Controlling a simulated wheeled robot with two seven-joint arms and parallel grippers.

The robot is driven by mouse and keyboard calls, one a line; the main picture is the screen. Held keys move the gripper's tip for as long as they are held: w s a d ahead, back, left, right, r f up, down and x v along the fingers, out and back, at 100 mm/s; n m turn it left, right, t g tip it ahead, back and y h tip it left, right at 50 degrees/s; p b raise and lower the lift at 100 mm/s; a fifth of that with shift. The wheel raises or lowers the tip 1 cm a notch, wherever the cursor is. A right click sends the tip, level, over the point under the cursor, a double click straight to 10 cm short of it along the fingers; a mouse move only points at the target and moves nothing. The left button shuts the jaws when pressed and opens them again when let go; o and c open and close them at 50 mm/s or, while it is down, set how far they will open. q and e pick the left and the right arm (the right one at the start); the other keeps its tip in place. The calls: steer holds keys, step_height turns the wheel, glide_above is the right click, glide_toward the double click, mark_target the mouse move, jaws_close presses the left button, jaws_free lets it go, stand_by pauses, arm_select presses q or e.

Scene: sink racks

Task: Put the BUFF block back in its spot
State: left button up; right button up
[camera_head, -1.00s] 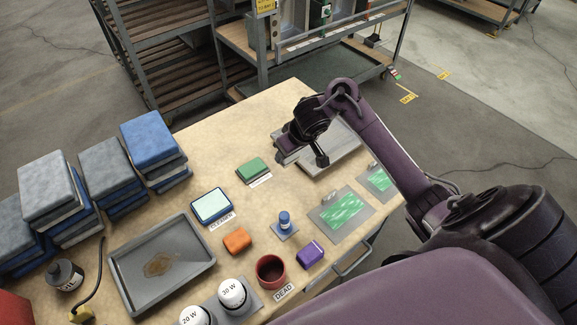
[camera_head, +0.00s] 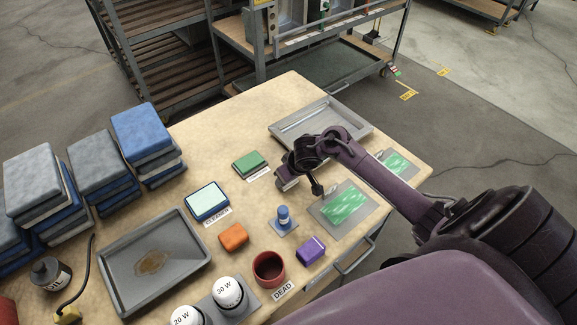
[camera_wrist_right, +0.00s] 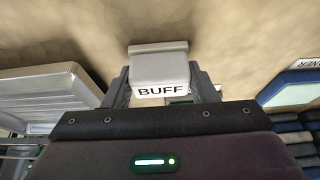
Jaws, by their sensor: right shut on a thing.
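The BUFF block (camera_wrist_right: 160,68) is pale grey-white with a wider flat top edge, and black BUFF lettering faces the right wrist camera. My right gripper (camera_wrist_right: 161,90) is shut on it, one finger on each side. In the head view my right gripper (camera_head: 288,182) hangs over the table between the green block and the near green board; the BUFF block is mostly hidden there by the wrist. My left gripper is not in view. No spot marked BUFF can be read on the table.
A green block (camera_head: 250,160) sits behind a small label. Green boards (camera_head: 344,204) lie right; a metal tray (camera_head: 335,109) lies behind.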

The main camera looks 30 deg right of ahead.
steer(key=shift+f, duration=0.1)
steer(key=o, duration=0.9)
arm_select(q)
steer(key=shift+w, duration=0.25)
arm_select(e)
steer(key=o, duration=0.3)
arm_select(q)
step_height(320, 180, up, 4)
steer(key=p, duration=0.3)
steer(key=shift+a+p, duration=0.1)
steer(key=shift+p, duration=0.3)
arm_select(e)
steer(key=v, duration=1.2)
